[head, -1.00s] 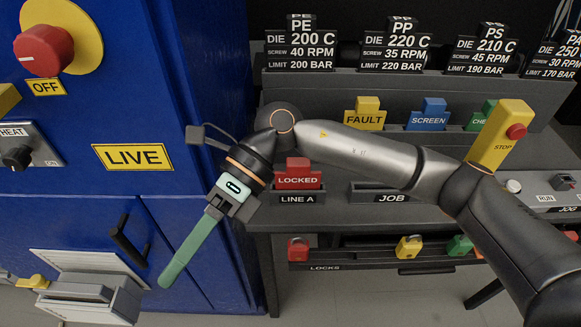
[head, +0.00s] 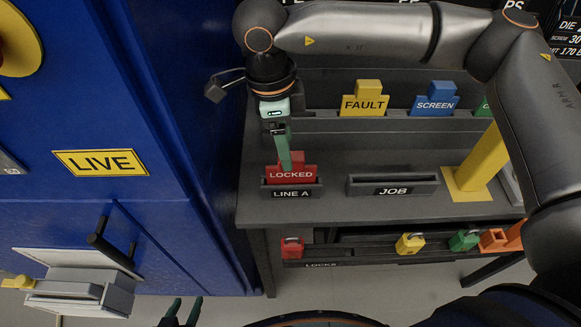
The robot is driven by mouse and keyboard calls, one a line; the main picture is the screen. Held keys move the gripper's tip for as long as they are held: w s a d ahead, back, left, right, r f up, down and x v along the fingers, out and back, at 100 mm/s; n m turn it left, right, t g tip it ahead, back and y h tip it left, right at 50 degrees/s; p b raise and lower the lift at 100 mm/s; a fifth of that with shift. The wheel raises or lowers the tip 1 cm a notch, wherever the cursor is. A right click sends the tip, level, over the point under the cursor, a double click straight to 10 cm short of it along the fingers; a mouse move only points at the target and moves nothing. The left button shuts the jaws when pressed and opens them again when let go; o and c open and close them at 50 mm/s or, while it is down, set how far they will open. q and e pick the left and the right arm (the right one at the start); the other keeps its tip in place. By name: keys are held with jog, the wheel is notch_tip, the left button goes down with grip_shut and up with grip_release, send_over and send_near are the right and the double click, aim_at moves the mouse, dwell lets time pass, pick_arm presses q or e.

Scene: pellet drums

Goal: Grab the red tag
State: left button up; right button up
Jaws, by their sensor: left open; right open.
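The red tag (head: 292,175), lettered LOCKED, stands upright in the dark LINE A holder (head: 311,192) at the left end of the bench. My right gripper (head: 285,164) reaches in from above with green fingers pointing down.
A blue cabinet (head: 170,220) with a LIVE sign (head: 100,162) stands left of the bench. A yellow FAULT tag (head: 364,103) and blue SCREEN tag (head: 435,103) stand behind. The JOB holder (head: 420,187) looks empty. Padlocks, including a yellow one (head: 409,245), hang below. A yellow post (head: 482,165) stands right.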

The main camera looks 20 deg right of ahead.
aim_at(291, 175)
notch_tip(291, 175, down, 2)
jog(key=shift+d, duration=0.1)
jog(key=shift+d+f+p, duration=0.25)
jog(key=shift+f+p, duration=0.15)
jog(key=shift+f, duration=0.95)
jog(key=shift+d+f+p, duration=0.2)
jog(key=shift+f+p, duration=0.15)
jog(key=shift+f, duration=0.95)
jog(key=shift+c, duration=0.2)
grip_shut()
jog(key=shift+w, duration=0.1)
